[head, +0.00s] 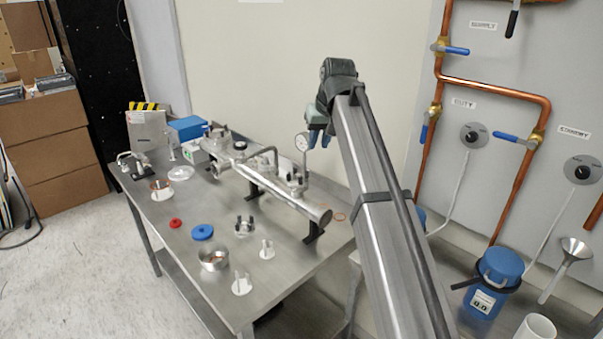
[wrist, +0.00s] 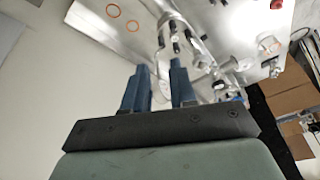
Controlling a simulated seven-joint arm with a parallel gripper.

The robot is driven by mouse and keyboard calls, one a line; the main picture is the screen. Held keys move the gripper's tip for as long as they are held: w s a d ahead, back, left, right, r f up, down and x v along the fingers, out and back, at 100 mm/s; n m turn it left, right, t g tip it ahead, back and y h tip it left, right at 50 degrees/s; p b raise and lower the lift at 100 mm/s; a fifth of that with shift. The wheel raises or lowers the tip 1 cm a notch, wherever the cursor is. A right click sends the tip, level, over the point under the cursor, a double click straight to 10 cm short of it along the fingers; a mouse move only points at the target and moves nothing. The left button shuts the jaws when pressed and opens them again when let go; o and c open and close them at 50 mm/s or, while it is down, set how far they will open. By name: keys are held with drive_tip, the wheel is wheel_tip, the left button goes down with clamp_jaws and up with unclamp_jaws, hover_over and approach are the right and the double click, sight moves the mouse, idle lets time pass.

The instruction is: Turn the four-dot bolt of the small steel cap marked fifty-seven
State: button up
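My gripper (head: 319,137) hangs at the end of my raised arm, above the back of the steel table. Beyond the fingers is a steel fitting with dark upright bolts (wrist: 176,42). In the head view a fitting with dark bolts (head: 297,180) sits on the steel pipe (head: 285,196), below and left of my gripper. Another small steel piece with dark posts (head: 245,226) stands on the table's front part. No number or dot marks are readable, so I cannot tell which is cap fifty-seven.
Copper pipes (head: 495,90) run along the right wall.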

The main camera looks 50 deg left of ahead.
drive_tip(key=s+n+g, duration=0.1)
drive_tip(key=n, duration=0.4)
approach(300, 180)
drive_tip(key=x, duration=0.8)
drive_tip(key=shift+w+a+r, duration=0.15)
drive_tip(key=shift+w+a, duration=0.15)
drive_tip(key=shift+c, duration=0.3)
clamp_jaws()
